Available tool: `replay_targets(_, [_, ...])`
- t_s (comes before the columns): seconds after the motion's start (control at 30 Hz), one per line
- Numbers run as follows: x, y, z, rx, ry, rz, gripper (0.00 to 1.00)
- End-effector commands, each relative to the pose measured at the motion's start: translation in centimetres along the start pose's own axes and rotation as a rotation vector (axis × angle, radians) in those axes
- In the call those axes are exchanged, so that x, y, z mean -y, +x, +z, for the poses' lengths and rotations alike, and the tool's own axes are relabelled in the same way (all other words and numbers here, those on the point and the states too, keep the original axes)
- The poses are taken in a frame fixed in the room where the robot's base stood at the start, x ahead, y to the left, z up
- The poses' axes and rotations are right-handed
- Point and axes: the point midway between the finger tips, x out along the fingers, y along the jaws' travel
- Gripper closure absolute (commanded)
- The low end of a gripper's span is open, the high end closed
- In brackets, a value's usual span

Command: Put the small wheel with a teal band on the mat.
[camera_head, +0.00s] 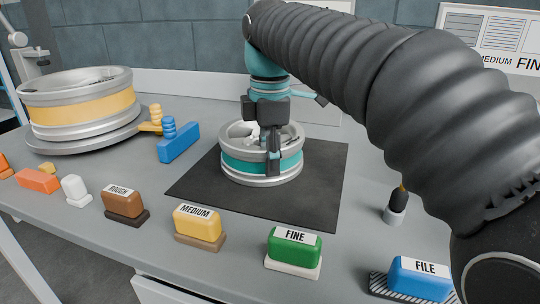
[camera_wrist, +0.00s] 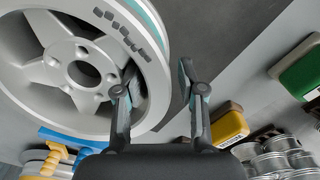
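The small wheel with a teal band (camera_head: 240,164) lies flat on the dark mat (camera_head: 322,185), near its middle, silver rims above and below the band. In the wrist view the wheel (camera_wrist: 60,50) fills the upper left with its spokes and hub holes, and the mat (camera_wrist: 215,30) shows beside it. My gripper (camera_head: 268,142) is low at the wheel's near side. In the wrist view my gripper (camera_wrist: 157,72) has its fingers apart, one over the wheel's inside and one outside the rim, with a visible gap at the outer finger. The inner fingertip is hidden in the head view.
A large wheel with a yellow band (camera_head: 80,108) stands at the left. A blue block (camera_head: 179,142) lies between it and the mat. ROUGH (camera_head: 124,203), MEDIUM (camera_head: 198,224), FINE (camera_head: 294,248) and FILE (camera_head: 420,278) blocks line the front edge.

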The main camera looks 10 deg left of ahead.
Motion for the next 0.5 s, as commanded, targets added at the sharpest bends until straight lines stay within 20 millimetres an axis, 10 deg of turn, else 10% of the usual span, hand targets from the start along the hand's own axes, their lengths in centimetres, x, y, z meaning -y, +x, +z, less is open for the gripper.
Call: replay_targets(0.5, [-0.1,-2.2,0.0,0.000,0.001,0.003,0.52])
